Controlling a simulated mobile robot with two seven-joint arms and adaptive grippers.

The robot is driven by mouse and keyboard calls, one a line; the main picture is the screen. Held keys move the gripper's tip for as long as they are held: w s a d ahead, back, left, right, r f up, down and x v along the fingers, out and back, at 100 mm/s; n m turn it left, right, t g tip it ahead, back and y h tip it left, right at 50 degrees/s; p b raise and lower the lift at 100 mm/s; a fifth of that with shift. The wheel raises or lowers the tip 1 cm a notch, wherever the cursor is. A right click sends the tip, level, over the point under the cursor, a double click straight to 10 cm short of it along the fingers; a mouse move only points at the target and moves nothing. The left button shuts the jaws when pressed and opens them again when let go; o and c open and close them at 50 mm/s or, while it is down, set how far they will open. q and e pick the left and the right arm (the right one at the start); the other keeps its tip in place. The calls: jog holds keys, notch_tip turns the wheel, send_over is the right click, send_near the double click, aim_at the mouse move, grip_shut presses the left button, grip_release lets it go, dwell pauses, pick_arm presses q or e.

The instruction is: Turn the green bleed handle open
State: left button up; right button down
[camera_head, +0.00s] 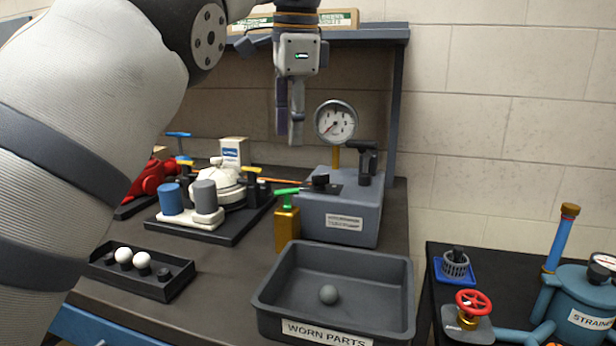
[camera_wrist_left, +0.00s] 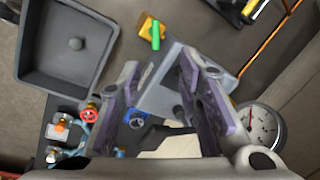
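The green bleed handle (camera_head: 285,192) sits on top of a brass valve block (camera_head: 287,228) in front of the grey test pump (camera_head: 342,206). In the left wrist view the green handle (camera_wrist_left: 156,35) and the brass block (camera_wrist_left: 147,27) show beyond the fingertips. My left gripper (camera_head: 289,137) points down in the air above the pump area, apart from the handle. Its fingers (camera_wrist_left: 158,68) are spread in the left wrist view with nothing held between them. My right gripper is in neither view.
A dial gauge (camera_head: 336,121) and a black lever (camera_head: 367,158) rise from the pump. The worn parts bin (camera_head: 264,290), holding a grey ball (camera_head: 328,294), stands in front. A white pump assembly (camera_head: 226,180) lies left; a side table with a red wheel (camera_head: 473,303) is right.

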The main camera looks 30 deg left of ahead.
aim_at(287, 191)
pick_arm(q)
jog(key=f, duration=0.3)
jog(key=a+f, duration=0.1)
jog(key=f, duration=0.7)
jog(key=shift+w+a, duration=0.1)
jog(key=shift+a, duration=0.2)
grip_shut()
